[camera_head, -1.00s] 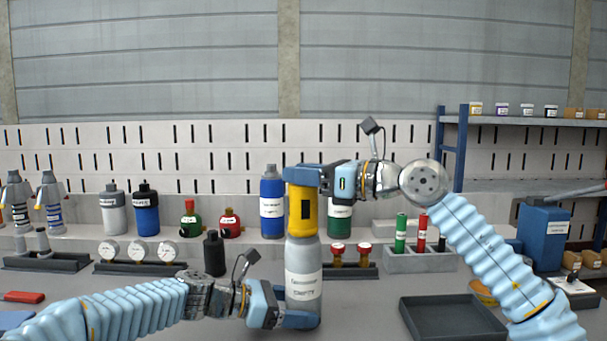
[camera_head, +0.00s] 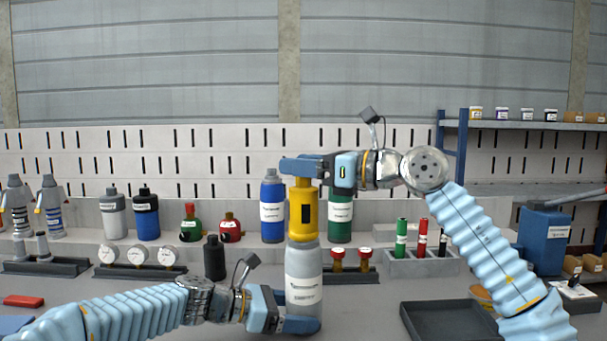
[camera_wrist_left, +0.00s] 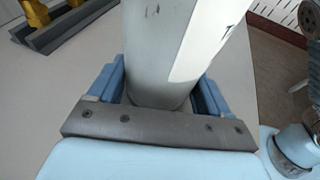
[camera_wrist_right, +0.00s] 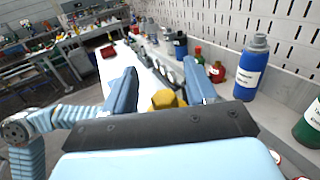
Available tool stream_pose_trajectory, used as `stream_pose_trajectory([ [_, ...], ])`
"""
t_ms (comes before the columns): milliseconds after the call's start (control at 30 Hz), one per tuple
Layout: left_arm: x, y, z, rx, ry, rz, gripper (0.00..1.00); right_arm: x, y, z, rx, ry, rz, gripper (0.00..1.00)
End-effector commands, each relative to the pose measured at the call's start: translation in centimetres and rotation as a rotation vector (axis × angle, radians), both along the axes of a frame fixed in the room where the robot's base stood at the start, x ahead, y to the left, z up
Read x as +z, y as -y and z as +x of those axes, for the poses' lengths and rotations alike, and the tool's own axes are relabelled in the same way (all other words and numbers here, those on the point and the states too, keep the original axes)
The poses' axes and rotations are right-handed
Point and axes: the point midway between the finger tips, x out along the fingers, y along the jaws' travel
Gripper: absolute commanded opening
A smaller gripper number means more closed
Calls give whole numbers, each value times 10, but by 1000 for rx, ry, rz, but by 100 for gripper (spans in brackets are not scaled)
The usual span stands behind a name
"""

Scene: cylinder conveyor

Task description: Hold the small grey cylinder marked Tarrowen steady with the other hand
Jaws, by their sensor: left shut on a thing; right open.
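The small grey cylinder (camera_head: 303,262) stands upright on the bench with a white label, its print too small to read surely. A yellow fitting (camera_head: 303,222) with a dark slot sits on its top. My left gripper (camera_head: 300,312) is shut around the lower body, and the left wrist view shows the grey cylinder (camera_wrist_left: 165,50) between its fingers. My right gripper (camera_head: 300,168) is open at the top of the yellow fitting. In the right wrist view the yellow fitting (camera_wrist_right: 164,99) lies between the spread fingers, which look clear of it.
Blue (camera_head: 272,205) and green (camera_head: 340,214) labelled bottles stand behind the cylinder. A black bottle (camera_head: 214,258) and a gauge rack (camera_head: 137,270) are to the left. An empty dark tray (camera_head: 450,324) lies to the right, below a holder (camera_head: 421,263) with coloured tubes.

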Motion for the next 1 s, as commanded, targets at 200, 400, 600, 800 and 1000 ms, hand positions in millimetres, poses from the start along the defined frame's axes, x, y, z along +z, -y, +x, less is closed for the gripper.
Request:
stream_pose_trajectory([
  [200,0,0,0,0,-1,0,42,1,0,-2,-185,10,-14,56],
  [400,0,0,0,0,-1,0,42,2,-1,-3,-419,15,-11,56],
  [600,0,0,0,0,-1,0,42,1,0,-1,-520,5,-4,56],
  [800,0,0,0,0,-1,0,42,0,0,0,-525,0,0,56],
  [1000,0,0,0,1,-1,0,42,1,-3,-2,-563,4,-6,56],
])
